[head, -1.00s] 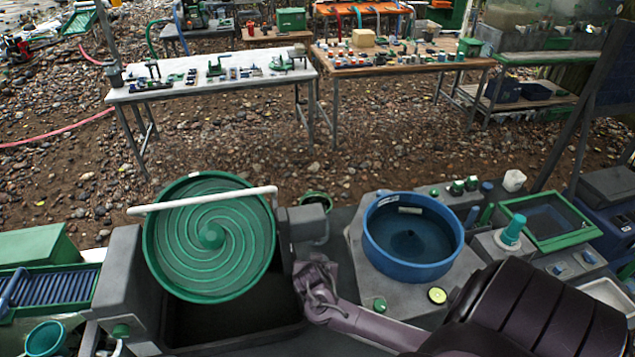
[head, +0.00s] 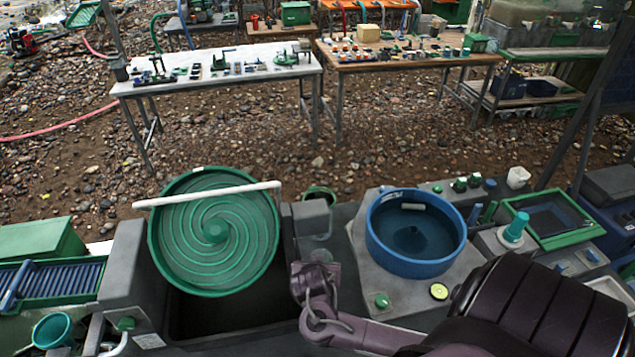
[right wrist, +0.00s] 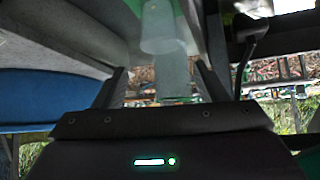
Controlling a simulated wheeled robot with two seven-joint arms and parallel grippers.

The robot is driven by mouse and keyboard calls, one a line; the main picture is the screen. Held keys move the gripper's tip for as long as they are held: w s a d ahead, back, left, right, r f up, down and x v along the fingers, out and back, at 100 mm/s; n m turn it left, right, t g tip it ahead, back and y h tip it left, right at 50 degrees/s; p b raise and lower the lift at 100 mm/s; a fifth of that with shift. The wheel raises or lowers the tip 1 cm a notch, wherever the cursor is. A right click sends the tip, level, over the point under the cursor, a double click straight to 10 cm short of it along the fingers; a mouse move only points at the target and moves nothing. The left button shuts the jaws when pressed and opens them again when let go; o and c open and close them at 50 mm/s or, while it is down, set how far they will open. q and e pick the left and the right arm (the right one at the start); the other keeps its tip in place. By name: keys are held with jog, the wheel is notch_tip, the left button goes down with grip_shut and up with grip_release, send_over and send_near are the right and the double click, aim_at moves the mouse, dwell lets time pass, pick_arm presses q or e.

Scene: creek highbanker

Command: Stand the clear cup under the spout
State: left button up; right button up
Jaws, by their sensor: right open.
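In the right wrist view a clear, see-through cup (right wrist: 173,75) shows between and beyond the fingers of my right gripper (right wrist: 164,84). The fingers are apart, one on each side of it; whether either touches it I cannot tell. A pale cylinder (right wrist: 163,25), which looks like the spout, is directly above the cup in that view. In the head view my right gripper (head: 318,268) is just in front of a grey block (head: 312,219) between the green wheel and the blue bowl. The cup is not clear there. My left gripper is not in view.
A ribbed green wheel (head: 213,232) with a white pipe (head: 207,195) across it stands left of my gripper. A blue bowl (head: 415,258) stands to the right. A green-framed tray (head: 548,218) is farther right. Two work tables stand behind on gravel.

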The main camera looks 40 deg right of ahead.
jog(key=shift+p+v, duration=0.3)
jog(key=shift+v, duration=1.35)
